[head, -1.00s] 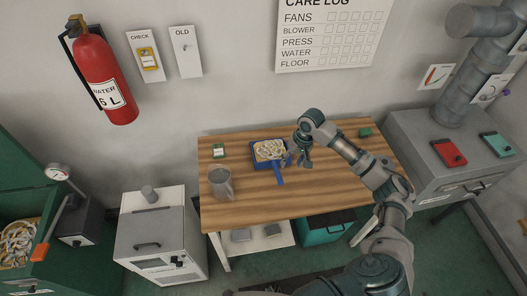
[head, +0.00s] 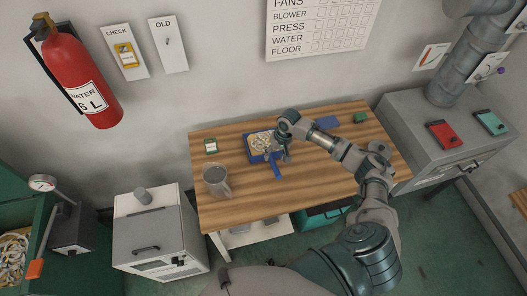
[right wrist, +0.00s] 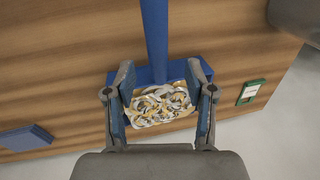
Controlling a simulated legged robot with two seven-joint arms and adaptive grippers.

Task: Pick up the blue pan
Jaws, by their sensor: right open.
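The blue pan (head: 278,171) lies on the wooden table, holding pale and yellowish curled scraps. Its handle points toward the table's front edge. My right gripper (head: 278,156) is above the right part of the pan and hides some of it. In the right wrist view, the pan (right wrist: 151,76) shows between the two spread fingers of my right gripper (right wrist: 160,82), with its handle running toward the top. The gripper is open and holds nothing; whether a finger touches the pan I cannot tell. My left gripper is not in view.
A flat blue piece (head: 327,122) and a green block (head: 360,118) lie at the back right. The table's front right is clear.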

